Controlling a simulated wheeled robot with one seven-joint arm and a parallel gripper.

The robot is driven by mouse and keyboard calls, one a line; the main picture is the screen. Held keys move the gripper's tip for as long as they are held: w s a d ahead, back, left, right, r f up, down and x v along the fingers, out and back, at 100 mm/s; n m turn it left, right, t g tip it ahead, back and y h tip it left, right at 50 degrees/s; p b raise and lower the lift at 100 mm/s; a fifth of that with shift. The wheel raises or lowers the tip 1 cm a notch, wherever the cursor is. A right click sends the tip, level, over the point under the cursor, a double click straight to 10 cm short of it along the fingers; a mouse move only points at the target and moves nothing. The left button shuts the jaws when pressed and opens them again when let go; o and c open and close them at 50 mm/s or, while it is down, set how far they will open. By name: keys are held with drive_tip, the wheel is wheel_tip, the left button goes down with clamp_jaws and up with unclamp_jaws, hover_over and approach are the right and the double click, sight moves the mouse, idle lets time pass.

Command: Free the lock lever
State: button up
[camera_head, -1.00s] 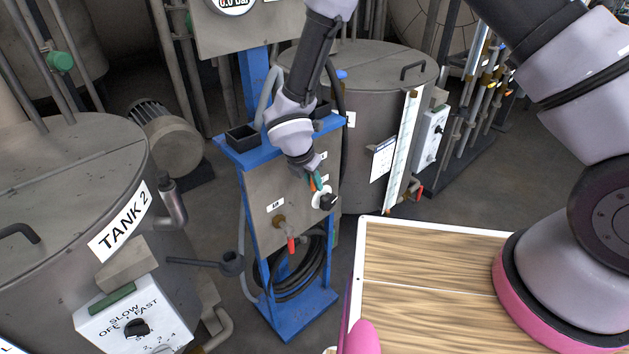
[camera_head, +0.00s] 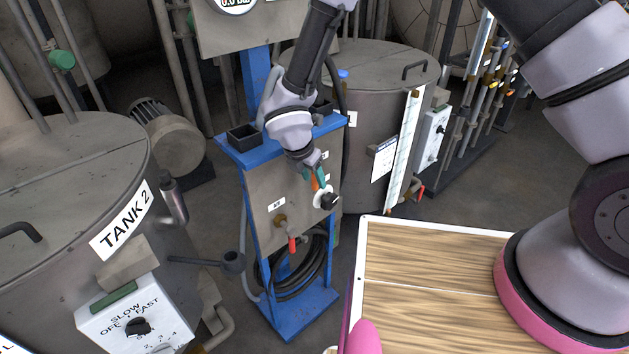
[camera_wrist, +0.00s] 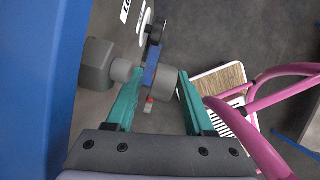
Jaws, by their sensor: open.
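My gripper (camera_head: 316,181) is at the front panel of the blue-framed stand, its teal fingers open. In the wrist view the open fingers (camera_wrist: 160,82) reach either side of a fitting on the panel. This fitting has a grey block and stem (camera_wrist: 97,66), a grey round end (camera_wrist: 164,82), a blue flat piece (camera_wrist: 151,66) and a small red tip (camera_wrist: 149,103). The blue piece may be the lock lever; I cannot tell for sure. The right finger looks close to the round end; contact cannot be told. In the head view the fingers mostly hide the fitting.
A black knob on a white disc (camera_head: 327,200) sits close beside the fingers. Below is a red-handled valve (camera_head: 292,244) and a coiled black hose (camera_head: 318,262). TANK 2 (camera_head: 70,190) stands left, another tank (camera_head: 365,95) behind. Pink rails (camera_wrist: 250,130) show right in the wrist view.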

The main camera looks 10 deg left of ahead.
drive_tip(key=v, duration=0.9)
drive_tip(key=shift+w, duration=0.1)
drive_tip(key=w+d+r+m, duration=0.4)
drive_tip(key=d+r+m, duration=0.4)
drive_tip(key=d+r, duration=0.3)
drive_tip(key=w+d+r+m, duration=0.3)
drive_tip(key=d+r+m, duration=0.5)
drive_tip(key=d+r, duration=0.3)
drive_tip(key=s+d+r+m+t+y, duration=0.1)
drive_tip(key=s+d+r+m+y, duration=0.1)
drive_tip(key=s+d+r+m, duration=0.4)
drive_tip(key=s+d+r+m+t+y, duration=0.2)
drive_tip(key=s+d+r+m, duration=0.4)
drive_tip(key=d+r+m, duration=0.2)
drive_tip(key=d+m, duration=0.2)
drive_tip(key=m, duration=0.2)
drive_tip(key=shift+d+m, duration=0.35)
drive_tip(key=shift+m, duration=0.05)
